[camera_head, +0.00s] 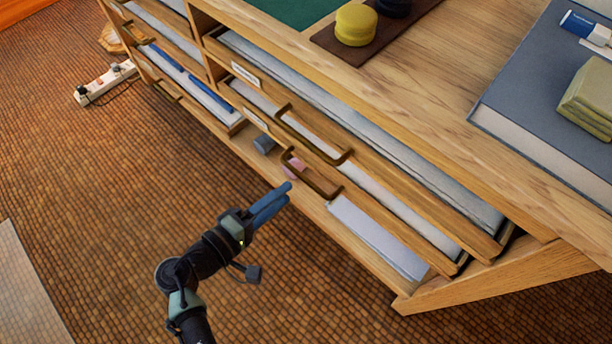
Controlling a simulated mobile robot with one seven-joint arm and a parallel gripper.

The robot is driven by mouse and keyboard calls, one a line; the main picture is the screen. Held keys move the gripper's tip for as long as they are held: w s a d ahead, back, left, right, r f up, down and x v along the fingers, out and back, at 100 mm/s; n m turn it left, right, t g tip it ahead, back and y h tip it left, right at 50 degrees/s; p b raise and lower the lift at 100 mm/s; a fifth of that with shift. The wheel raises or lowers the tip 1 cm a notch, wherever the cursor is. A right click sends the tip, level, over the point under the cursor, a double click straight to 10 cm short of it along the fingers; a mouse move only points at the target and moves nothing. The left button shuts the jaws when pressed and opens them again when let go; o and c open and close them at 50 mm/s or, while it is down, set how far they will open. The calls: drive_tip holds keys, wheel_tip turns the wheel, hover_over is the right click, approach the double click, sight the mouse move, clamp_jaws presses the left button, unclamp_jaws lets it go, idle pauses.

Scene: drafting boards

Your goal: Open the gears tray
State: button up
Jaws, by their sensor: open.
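The wooden cabinet holds stacked shallow trays. The lower right tray (335,192) has a bronze bow handle (310,175) and shows a small grey-blue block, a pinkish piece and a pale flat block inside. The tray above it (375,178) has a similar handle (313,136) and holds pale sheets. Small labels sit at the left of these trays, the upper one (246,74) and the lower one (256,119); I cannot read them, so I cannot tell which is the gears tray. My gripper (288,189), with blue fingers, is open and empty, just left of the lower handle and apparently apart from it.
The wooden top (440,65) carries a yellow round object (356,25) on a dark mat and a large grey-blue book (545,75). A white power strip (105,83) lies on the brown floor at the upper left. The floor in front is mostly clear.

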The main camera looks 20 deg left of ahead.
sight(304, 177)
drive_tip(key=b+x, duration=0.2)
drive_tip(key=x, duration=0.5)
drive_tip(key=shift+w, duration=0.3)
clamp_jaws()
idle(1.0)
